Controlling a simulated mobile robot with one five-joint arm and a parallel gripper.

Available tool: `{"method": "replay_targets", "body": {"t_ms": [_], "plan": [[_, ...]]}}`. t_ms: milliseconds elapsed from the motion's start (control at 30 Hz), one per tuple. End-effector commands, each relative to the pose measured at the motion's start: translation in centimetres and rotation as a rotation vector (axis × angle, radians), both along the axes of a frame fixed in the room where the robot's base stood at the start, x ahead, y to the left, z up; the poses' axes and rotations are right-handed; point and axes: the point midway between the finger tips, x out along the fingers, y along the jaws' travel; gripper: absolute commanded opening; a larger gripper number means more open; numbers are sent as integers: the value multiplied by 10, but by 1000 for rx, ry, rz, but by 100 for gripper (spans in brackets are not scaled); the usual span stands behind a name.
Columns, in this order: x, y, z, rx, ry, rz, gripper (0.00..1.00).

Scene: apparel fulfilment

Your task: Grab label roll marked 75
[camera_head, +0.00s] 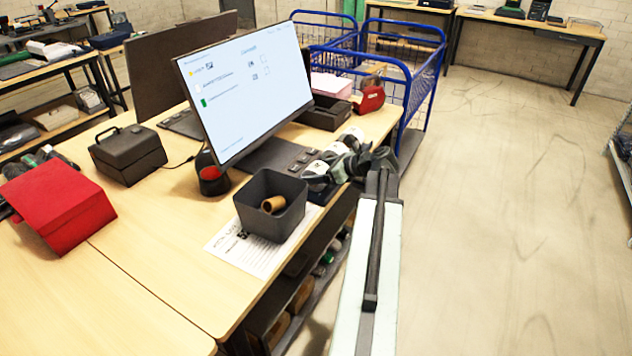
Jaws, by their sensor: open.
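Several white label rolls stand in a row near the right edge of the wooden desk, in front of the monitor. The nearest roll (316,172) is to the left of my gripper. Another roll (352,137) shows behind the gripper. Their markings are too small to read, so I cannot tell which one is marked 75. My gripper (345,166) is at the rolls, above the desk edge, with its jaws open. It partly hides the rolls behind it. Whether it touches any roll is not clear.
A dark bin (270,225) holding a brown cardboard core stands on a printed sheet (235,248). The monitor (245,85) is close behind the rolls. A red tape dispenser (369,100) and blue cage cart (408,130) are farther back. Open floor (510,200) lies to the right.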

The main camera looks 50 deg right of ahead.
Motion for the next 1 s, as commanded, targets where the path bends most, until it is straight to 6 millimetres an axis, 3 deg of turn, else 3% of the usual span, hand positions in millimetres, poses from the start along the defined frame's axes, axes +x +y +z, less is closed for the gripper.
{"method": "replay_targets", "body": {"t_ms": [133, 400, 733, 1000], "plan": [[0, 0, 1, 0, 0, 0, 82], [0, 1, 1, 0, 0, 1, 7], [0, 1, 9, 1, 0, 2, 7], [0, 1, 57, 0, 0, 2, 7]]}}
